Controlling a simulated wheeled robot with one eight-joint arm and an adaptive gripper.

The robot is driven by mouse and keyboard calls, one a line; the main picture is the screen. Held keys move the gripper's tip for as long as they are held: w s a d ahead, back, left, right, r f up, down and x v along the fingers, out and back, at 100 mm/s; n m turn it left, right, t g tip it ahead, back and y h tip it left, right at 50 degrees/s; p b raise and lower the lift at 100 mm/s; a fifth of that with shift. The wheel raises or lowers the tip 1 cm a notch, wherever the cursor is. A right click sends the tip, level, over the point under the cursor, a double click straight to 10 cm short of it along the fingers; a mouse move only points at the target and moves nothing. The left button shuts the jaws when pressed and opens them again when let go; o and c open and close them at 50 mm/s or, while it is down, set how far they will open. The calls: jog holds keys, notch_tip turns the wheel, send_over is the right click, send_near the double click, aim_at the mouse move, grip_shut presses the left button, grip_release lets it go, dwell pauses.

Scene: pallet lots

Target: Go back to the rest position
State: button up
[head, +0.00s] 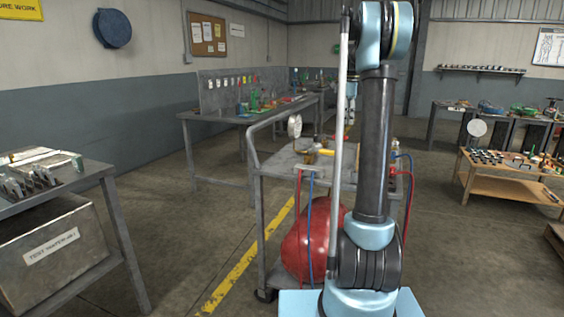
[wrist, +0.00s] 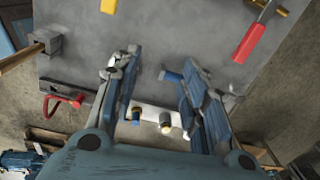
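My gripper (wrist: 160,60) shows in the wrist view with its two blue fingers apart. It is open, with nothing held between the fingers. It hangs over a grey metal surface (wrist: 185,25), at a height I cannot judge. In the head view my arm (head: 375,150) stands upright in the middle, and my gripper cannot be made out there.
A grey cart (head: 268,165) with a red tank (head: 308,240) stands behind my arm. A bench (head: 95,172) is at left and a wooden table (head: 480,180) at right. The wrist view shows a red-handled tool (wrist: 250,38) and a yellow piece (wrist: 108,6). Open floor lies at right.

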jog(key=s+a+f+n+t, duration=0.2)
jog(key=s+a+n, duration=0.2)
jog(key=s+n, duration=0.55)
jog(key=s+a+f+n+t, duration=0.2)
jog(key=s+a+f+n, duration=0.15)
jog(key=s, duration=1.05)
jog(key=s+a+f+n+g, duration=0.1)
jog(key=s+f+n, duration=0.3)
jog(key=s+f, duration=0.5)
jog(key=s+a+f+n+g, duration=0.1)
jog(key=s+f+n, duration=0.3)
jog(key=s+f, duration=0.6)
jog(key=s, duration=0.6)
jog(key=shift+a, duration=0.25)
jog(key=shift+f, duration=0.1)
jog(key=shift+w+f, duration=0.2)
jog(key=shift+w, duration=0.2)
